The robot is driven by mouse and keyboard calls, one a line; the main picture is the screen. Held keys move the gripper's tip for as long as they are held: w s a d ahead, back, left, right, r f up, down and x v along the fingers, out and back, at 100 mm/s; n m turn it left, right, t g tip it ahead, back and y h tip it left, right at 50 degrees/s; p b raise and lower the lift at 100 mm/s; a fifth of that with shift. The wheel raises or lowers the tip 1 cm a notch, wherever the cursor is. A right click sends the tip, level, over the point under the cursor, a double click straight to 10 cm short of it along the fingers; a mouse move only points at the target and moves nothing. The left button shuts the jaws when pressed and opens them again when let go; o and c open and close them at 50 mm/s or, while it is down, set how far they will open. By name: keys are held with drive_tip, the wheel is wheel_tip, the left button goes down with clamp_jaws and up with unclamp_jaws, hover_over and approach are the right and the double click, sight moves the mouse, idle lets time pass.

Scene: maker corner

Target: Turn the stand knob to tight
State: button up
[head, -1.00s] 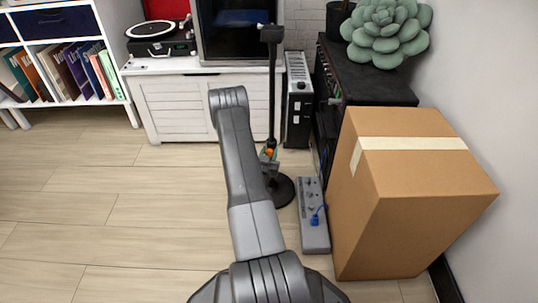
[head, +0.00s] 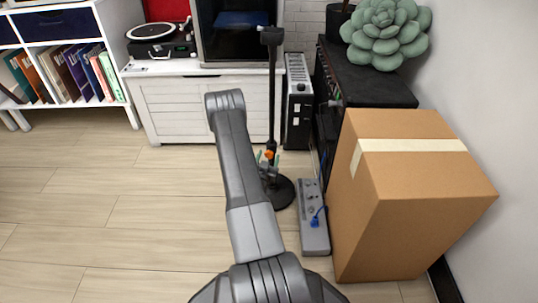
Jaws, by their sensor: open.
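A black stand (head: 272,90) with a thin upright pole and a round base (head: 284,193) stands on the floor in front of the white cabinet. A small orange knob (head: 269,154) shows low on its pole. My gripper (head: 268,159) is at the pole, partly hidden behind my own arm. Its green-tipped fingers are apart, one on each side of the knob in the picture. It looks open, and I cannot tell whether it touches the knob. The knob's turn setting is too small to read.
A large cardboard box (head: 420,220) stands at the right, with a grey pedal board (head: 313,235) on the floor beside it. A black-and-grey tower unit (head: 298,105) stands right behind the stand. The wooden floor (head: 110,200) at left is clear.

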drive_tip(key=p+v, duration=0.2)
drive_tip(key=v, duration=0.9)
drive_tip(key=shift+s+p, duration=0.4)
drive_tip(key=shift+a, duration=0.1)
